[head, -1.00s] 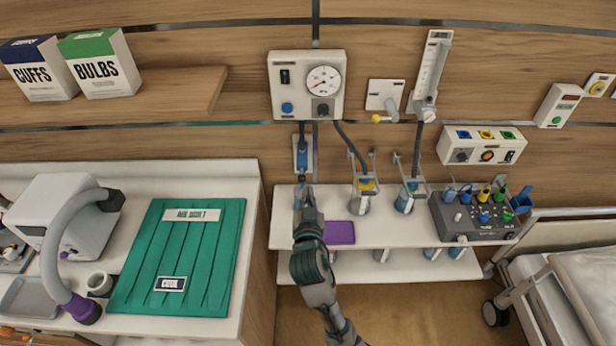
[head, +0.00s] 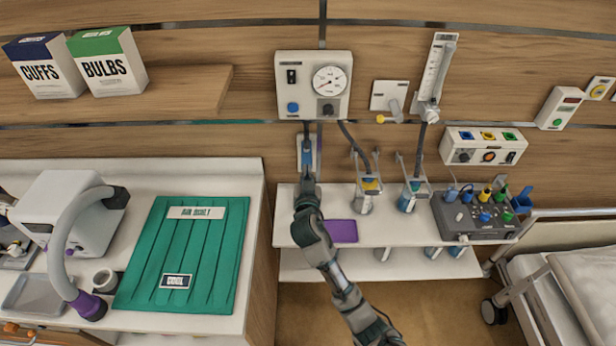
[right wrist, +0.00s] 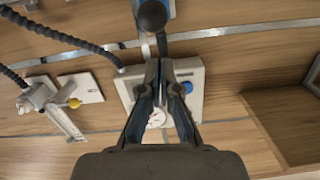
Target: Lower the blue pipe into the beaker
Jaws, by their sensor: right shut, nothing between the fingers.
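In the right wrist view the gripper (right wrist: 166,68) is shut and empty, in front of the gauge box (right wrist: 197,78). Whether it touches the pipe cannot be told. A beaker-like jar (head: 364,203) stands right of my gripper on the white shelf, with another (head: 407,203) further right. Any vessel directly behind my arm is hidden. My left gripper is out of view.
The white shelf (head: 400,235) also holds a purple pad (head: 341,231) and a grey control box (head: 472,218). Dark hoses (head: 355,147) run down to the jars. A counter at left carries a green mat (head: 182,255) and a white machine (head: 68,215).

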